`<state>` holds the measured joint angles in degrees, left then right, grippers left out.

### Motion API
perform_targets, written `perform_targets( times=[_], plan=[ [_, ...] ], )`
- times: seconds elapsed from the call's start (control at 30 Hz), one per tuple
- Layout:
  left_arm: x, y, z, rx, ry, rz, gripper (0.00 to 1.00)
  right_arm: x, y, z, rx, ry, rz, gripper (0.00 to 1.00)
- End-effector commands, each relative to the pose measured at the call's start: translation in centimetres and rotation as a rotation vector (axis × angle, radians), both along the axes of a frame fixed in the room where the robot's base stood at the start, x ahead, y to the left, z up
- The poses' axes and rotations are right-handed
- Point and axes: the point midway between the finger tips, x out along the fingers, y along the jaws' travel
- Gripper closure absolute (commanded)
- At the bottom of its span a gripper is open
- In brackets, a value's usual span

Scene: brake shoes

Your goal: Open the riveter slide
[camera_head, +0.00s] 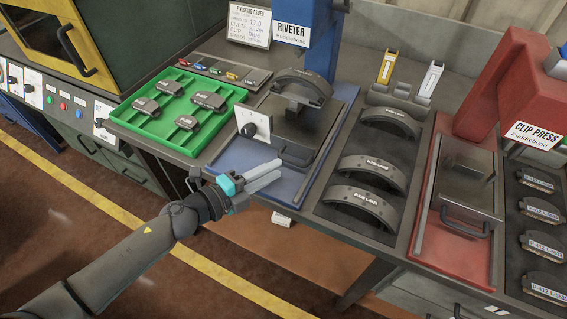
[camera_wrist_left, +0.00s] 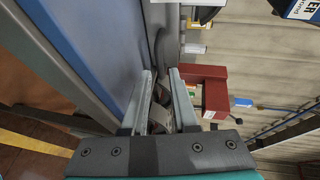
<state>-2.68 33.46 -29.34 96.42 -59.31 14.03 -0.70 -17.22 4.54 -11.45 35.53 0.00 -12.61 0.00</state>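The riveter is a blue machine with a white label (camera_head: 291,33). Its dark slide (camera_head: 300,128) sits on a blue base plate (camera_head: 232,162), with a dark curved brake shoe (camera_head: 304,86) above it. My left gripper (camera_head: 281,168) is low over the front of the base plate, its fingers pointing right toward the slide's front edge. The fingers also show in the left wrist view (camera_wrist_left: 161,76), apart with a gap between them. A dark curved part (camera_wrist_left: 160,45) shows beyond the fingertips; I cannot tell whether it is the slide's handle. My right gripper is not in view.
A green tray (camera_head: 148,127) with several small pads stands left of the riveter. A dark rack (camera_head: 340,205) with curved shoes is to the right. Beyond it is the red clip press (camera_head: 510,80) with a front handle (camera_head: 466,226). Open floor lies in front.

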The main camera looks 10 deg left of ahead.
Motion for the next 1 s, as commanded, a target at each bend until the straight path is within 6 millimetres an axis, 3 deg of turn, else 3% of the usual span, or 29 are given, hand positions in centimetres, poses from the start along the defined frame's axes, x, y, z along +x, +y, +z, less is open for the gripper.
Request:
perform_targets(
  times=[0.23,0.67,0.9,1.0],
  plan=[
    [2.3,-2.1,-0.6,-0.002,-0.001,0.0,0.73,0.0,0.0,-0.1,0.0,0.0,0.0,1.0],
    [2.8,-2.7,-0.8,0.0,0.0,-0.001,0.73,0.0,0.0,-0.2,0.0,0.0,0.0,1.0],
    [2.8,-2.7,-0.8,0.0,0.0,-0.001,0.99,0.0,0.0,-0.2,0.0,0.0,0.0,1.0],
    [2.8,-2.7,-0.8,0.0,0.0,-0.001,1.0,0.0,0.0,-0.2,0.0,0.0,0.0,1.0]
  ],
)
